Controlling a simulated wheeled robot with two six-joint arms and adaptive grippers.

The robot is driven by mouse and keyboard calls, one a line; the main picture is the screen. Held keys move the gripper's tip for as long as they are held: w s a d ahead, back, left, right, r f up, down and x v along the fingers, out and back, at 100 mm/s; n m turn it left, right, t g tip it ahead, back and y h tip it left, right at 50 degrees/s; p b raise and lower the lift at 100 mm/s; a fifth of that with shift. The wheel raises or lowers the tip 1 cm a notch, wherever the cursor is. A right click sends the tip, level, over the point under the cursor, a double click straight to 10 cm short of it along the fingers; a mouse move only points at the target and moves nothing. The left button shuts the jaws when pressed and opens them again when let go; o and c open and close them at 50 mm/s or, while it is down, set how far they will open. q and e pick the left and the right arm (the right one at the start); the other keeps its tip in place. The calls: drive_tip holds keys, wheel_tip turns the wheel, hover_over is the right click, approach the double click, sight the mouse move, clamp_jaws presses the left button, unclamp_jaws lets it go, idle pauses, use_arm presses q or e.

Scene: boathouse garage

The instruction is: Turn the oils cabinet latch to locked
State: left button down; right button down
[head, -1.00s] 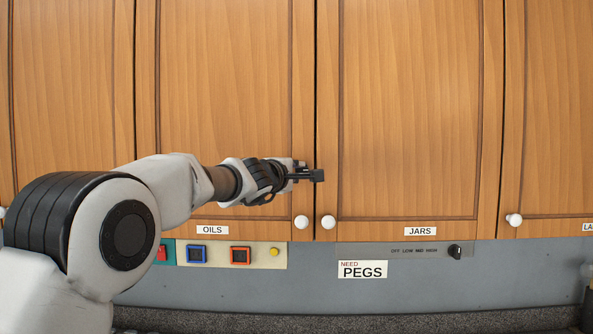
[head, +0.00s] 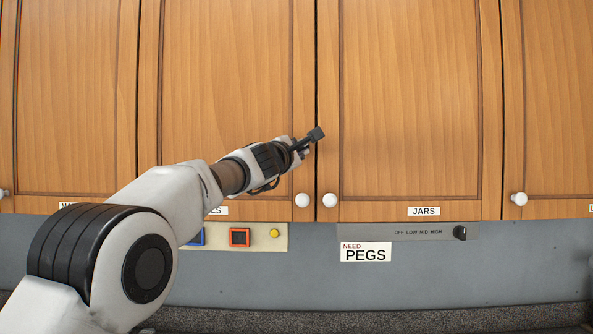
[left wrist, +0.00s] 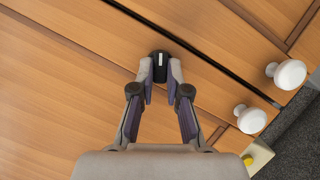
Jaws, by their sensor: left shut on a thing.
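The oils cabinet door (head: 225,100) is closed, a wooden panel left of the dark seam, with a white knob (head: 302,200) at its lower right. Its label (head: 217,211) is partly covered by my arm. The latch (left wrist: 160,70) shows in the left wrist view as a small black piece with a white mark, left of the seam. My left gripper (head: 305,144) is shut on it, with a fingertip on each side. In the head view the gripper largely hides the latch, so its exact angle is unclear there. My right gripper is out of view.
The jars cabinet (head: 410,100) is closed to the right, with its own white knob (head: 330,200). Below are a red-framed switch (head: 239,237), a yellow button (head: 274,233), a black dial (head: 460,233) and a PEGS note (head: 366,252). A dark speckled counter runs along the bottom.

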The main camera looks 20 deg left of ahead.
use_arm(q)
drive_tip(key=n+b, duration=0.2)
drive_tip(key=n+t+y+b, duration=0.1)
drive_tip(key=n+b, duration=0.1)
drive_tip(key=shift+d+f+n, duration=0.2)
drive_tip(key=shift+n, duration=0.1)
drive_tip(key=n+t+y+b, duration=0.1)
drive_tip(key=n+y+b, duration=0.1)
drive_tip(key=n, duration=0.1)
drive_tip(key=shift+d+r+n, duration=0.1)
drive_tip(key=shift+n, duration=0.2)
drive_tip(key=n+y, duration=0.2)
drive_tip(key=n, duration=0.1)
drive_tip(key=shift+r+n, duration=0.1)
drive_tip(key=shift+n, duration=0.2)
drive_tip(key=shift+d+r+n+y, duration=0.1)
drive_tip(key=shift+n+y, duration=0.55)
drive_tip(key=shift+n, duration=0.65)
drive_tip(key=shift+d+n+y, duration=0.1)
drive_tip(key=shift+n+y, duration=0.55)
drive_tip(key=shift+n, duration=0.65)
drive_tip(key=c, duration=1.2)
unclamp_jaws()
drive_tip(key=shift+w, duration=0.1)
drive_tip(key=shift+o, duration=0.2)
drive_tip(key=shift+f, duration=0.25)
